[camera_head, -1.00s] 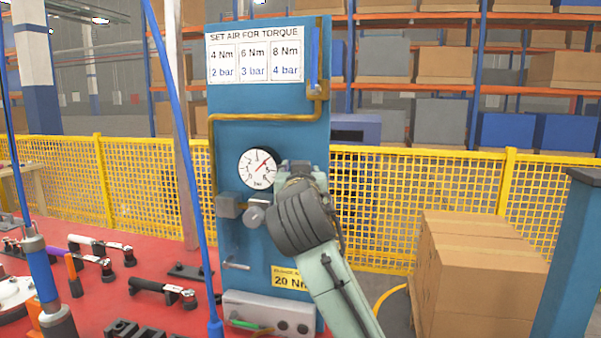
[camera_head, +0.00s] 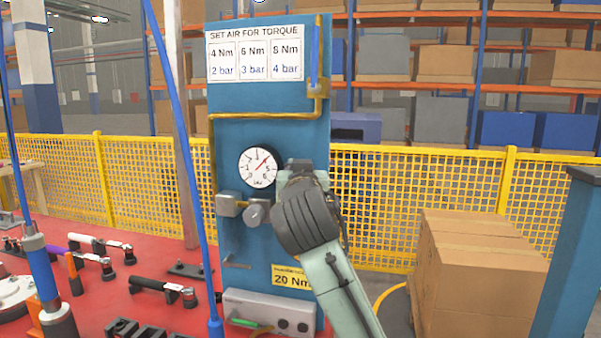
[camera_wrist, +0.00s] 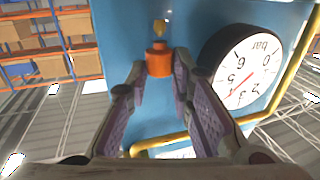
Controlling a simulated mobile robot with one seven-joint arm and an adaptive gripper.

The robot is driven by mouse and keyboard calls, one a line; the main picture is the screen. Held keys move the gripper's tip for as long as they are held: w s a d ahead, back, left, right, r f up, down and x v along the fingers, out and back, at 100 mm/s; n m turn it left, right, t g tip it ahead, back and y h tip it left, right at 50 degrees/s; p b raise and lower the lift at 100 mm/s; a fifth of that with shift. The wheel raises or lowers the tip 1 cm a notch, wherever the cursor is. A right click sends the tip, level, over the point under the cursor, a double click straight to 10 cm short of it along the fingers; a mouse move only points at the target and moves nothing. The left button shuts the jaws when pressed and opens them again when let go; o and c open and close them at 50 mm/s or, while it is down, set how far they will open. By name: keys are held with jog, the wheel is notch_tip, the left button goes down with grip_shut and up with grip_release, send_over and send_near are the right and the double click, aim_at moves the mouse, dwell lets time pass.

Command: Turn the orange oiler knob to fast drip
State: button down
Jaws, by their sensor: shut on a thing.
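The orange oiler knob (camera_wrist: 159,60) sits on the blue panel (camera_wrist: 125,25), with a small brass fitting beyond it in the wrist view. My gripper (camera_wrist: 160,68) has its two purple-padded fingers on either side of the knob, shut on it at the fingertips. In the head view, my gripper (camera_head: 303,178) is at the right edge of the blue panel (camera_head: 260,100), just right of the gauge. The knob is hidden behind my gripper and wrist there.
A round white pressure gauge (camera_head: 258,167) is close beside my gripper; it also shows in the wrist view (camera_wrist: 245,68). A brass pipe (camera_head: 211,150) runs along the panel. A grey round knob (camera_head: 256,212) is below the gauge. Cardboard boxes (camera_head: 480,275) stand at the right.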

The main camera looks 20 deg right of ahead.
jog(key=shift+d, duration=0.1)
jog(key=n+y, duration=0.2)
jog(key=y, duration=0.1)
jog(key=n+y+p, duration=0.1)
jog(key=y, duration=0.1)
jog(key=shift+d+t, duration=0.3)
jog(key=shift+t, duration=0.1)
jog(key=shift+d+n+y, duration=0.15)
jog(key=shift+n+y, duration=1.15)
jog(key=shift+y, duration=0.9)
jog(key=c, duration=1.4)
grip_release()
jog(key=shift+c, duration=0.2)
jog(key=shift+s, duration=0.1)
jog(key=v, duration=0.8)
jog(key=shift+r, duration=0.2)
jog(key=shift+f, duration=0.1)
